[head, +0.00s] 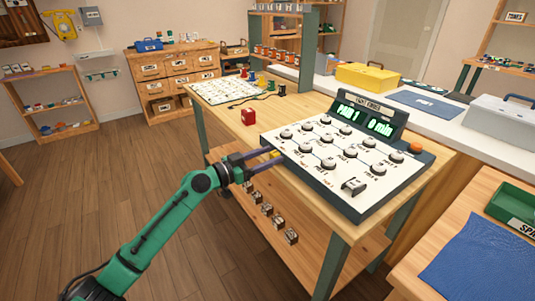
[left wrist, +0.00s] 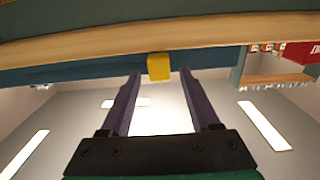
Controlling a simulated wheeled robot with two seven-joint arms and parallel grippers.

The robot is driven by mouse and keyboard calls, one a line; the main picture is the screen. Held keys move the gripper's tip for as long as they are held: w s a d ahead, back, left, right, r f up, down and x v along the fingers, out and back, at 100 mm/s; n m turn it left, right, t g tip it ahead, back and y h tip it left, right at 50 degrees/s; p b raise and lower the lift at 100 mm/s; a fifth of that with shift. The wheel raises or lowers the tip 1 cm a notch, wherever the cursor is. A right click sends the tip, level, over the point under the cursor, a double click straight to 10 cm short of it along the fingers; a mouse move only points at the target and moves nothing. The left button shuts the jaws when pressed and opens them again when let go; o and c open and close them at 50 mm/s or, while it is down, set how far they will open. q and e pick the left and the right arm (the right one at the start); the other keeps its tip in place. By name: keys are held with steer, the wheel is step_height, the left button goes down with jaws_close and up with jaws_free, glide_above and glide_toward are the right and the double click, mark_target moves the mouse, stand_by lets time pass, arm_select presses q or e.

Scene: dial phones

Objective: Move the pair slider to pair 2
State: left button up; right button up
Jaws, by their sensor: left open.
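The dark console (head: 345,205) with a white top and several round knobs lies on the wooden table. Its green display (head: 348,112) reads "PAIR 1", and the one beside it (head: 381,126) seems to read "0 min". A small yellow block (head: 274,153), which looks like the slider's handle, is at the console's left edge. It also shows in the left wrist view (left wrist: 158,66), against a blue edge. My left gripper (head: 275,157) is open at that edge. In the wrist view its fingertips (left wrist: 160,73) lie on either side of the block, with gaps. My right gripper is not in view.
A red block (head: 248,117) and a white board (head: 222,90) with coloured pieces are farther back on the table. An orange button (head: 415,147) is at the console's right. Several small boxes (head: 266,209) stand on the shelf below.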

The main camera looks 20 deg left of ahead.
arm_select(q)
jaws_close()
stand_by(1.4)
